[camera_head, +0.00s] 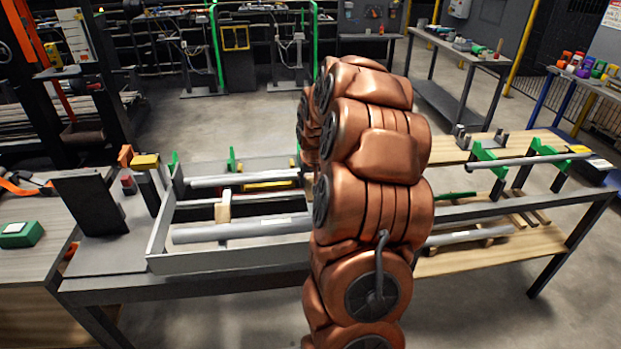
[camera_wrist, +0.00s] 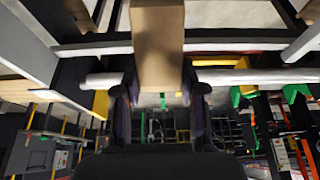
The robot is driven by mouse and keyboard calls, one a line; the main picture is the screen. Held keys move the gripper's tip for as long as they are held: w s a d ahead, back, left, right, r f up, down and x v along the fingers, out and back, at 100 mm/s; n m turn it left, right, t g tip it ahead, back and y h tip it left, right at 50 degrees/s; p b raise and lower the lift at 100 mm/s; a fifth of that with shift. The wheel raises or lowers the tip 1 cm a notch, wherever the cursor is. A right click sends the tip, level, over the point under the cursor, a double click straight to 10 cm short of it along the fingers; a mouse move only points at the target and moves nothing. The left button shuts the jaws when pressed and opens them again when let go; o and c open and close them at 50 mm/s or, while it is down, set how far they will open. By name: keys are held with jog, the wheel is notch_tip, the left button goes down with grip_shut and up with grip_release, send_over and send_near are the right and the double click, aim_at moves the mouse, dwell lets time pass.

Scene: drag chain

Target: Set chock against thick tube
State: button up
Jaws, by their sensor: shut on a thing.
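In the head view a thick pale grey tube (camera_head: 262,227) lies along the front of the grey tray (camera_head: 240,258). A light wooden piece (camera_head: 223,206) stands just behind it; I cannot tell whether this is the held chock. A thinner tube (camera_head: 238,180) lies further back. In the wrist view my gripper (camera_wrist: 158,88) is shut on the wooden chock (camera_wrist: 158,40), with a dark finger at each side. A pale tube (camera_wrist: 250,76) passes behind the chock; contact between them is unclear. My copper arm hides my gripper in the head view.
A dark upright block (camera_head: 90,203) stands left of the tray. Green brackets (camera_head: 488,158) and a rod are on the bench at right. A lower wooden shelf (camera_head: 480,256) carries another tube. The open floor lies behind the bench.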

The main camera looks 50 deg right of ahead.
aim_at(312, 197)
jog(key=shift+s+a+f+b, duration=0.15)
jog(key=shift+f+b, duration=0.9)
jog(key=shift+f, duration=0.6)
jog(key=shift+s+a+f+b, duration=0.55)
jog(key=shift+s+f+b, duration=0.25)
jog(key=shift+f, duration=0.05)
jog(key=o, duration=1.2)
jog(key=shift+r, duration=0.1)
jog(key=v, duration=1.2)
